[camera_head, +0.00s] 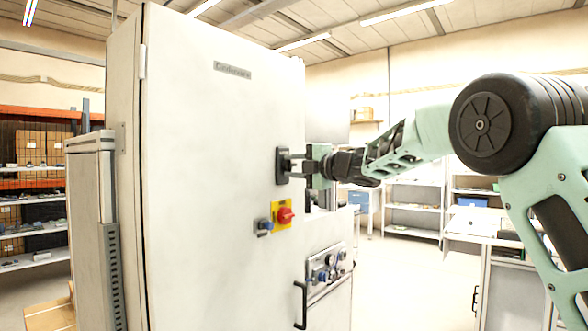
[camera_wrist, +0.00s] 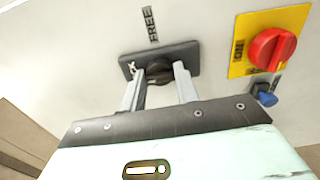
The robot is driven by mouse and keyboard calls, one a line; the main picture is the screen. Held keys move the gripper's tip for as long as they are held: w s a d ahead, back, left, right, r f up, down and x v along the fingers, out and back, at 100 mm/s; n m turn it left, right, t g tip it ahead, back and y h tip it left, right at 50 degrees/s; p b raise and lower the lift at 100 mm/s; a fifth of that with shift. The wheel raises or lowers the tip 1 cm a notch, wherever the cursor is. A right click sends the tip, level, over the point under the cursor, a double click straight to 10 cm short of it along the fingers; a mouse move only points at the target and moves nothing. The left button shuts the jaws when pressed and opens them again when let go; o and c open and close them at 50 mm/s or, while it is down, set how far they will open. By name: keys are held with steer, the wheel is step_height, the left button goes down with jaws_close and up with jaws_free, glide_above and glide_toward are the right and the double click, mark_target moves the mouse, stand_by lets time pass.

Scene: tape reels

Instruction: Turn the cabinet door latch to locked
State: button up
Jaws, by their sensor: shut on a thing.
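The white cabinet door (camera_head: 215,130) fills the middle of the head view, and it looks closed. Its latch is a dark plate (camera_head: 281,167) near the door's right edge; the same latch plate shows in the wrist view (camera_wrist: 186,53). A round dark knob (camera_wrist: 159,68) sits on the plate. My gripper (camera_wrist: 160,82) is shut on the latch knob, one finger on each side; in the head view my gripper (camera_head: 294,164) reaches the plate from the right. A FREE label (camera_wrist: 152,25) stands above the plate. Lettering at the plate's left is partly hidden, and the knob's pointing direction is unclear.
A red rotary switch (camera_head: 284,215) on a yellow plate and a small blue knob (camera_head: 264,226) sit just below the latch. A black bar handle (camera_head: 300,305) and a control panel (camera_head: 328,270) are lower down. Shelves (camera_head: 413,208) stand behind, beyond open floor.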

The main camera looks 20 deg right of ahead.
steer(key=o, duration=1)
steer(key=b+v, duration=0.3)
steer(key=v, duration=1.4)
steer(key=shift+s+d+b, duration=0.1)
steer(key=shift+s+b, duration=0.05)
steer(key=shift+b, duration=0.2)
